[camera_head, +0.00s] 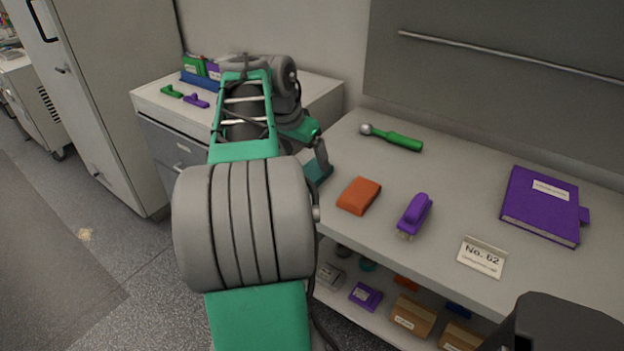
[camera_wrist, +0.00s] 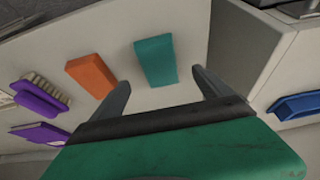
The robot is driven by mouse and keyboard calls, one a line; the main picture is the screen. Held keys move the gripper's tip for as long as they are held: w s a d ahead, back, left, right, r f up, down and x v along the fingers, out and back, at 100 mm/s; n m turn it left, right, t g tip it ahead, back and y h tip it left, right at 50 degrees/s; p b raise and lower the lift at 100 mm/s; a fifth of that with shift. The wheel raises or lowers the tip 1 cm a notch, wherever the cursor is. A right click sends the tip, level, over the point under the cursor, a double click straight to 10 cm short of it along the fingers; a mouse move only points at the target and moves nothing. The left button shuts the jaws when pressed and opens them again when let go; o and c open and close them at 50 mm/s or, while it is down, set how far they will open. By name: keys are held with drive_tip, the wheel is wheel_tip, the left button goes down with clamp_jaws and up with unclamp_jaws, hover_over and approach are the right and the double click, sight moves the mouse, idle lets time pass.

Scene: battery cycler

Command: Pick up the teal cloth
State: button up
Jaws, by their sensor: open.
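The teal cloth (camera_wrist: 155,58) lies flat on the white bench top in the wrist view, ahead of my fingertips and between their lines. In the head view the teal cloth (camera_head: 319,174) shows only in part at the bench's left end, the rest hidden behind my gripper. My gripper (camera_wrist: 160,78) is open and empty, one finger to each side of the cloth's near end as pictured. I cannot tell how high the fingertips are above the bench. In the head view my gripper (camera_head: 322,156) is above or beside the cloth, partly covered by my arm.
An orange cloth (camera_head: 360,195) lies close right of the teal one. A purple brush (camera_head: 414,214), green-handled tool (camera_head: 397,139), purple binder (camera_head: 541,205) and label card (camera_head: 482,257) are farther along. A drawer cabinet (camera_head: 175,145) stands left. Boxes sit on the shelf below.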

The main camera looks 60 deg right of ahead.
sight(312, 171)
drive_tip(key=x, duration=0.6)
drive_tip(key=shift+s+d+f, duration=0.1)
drive_tip(key=shift+d+f, duration=0.05)
drive_tip(key=shift+f, duration=0.05)
drive_tip(key=shift+c, duration=0.3)
drive_tip(key=c, duration=1.4)
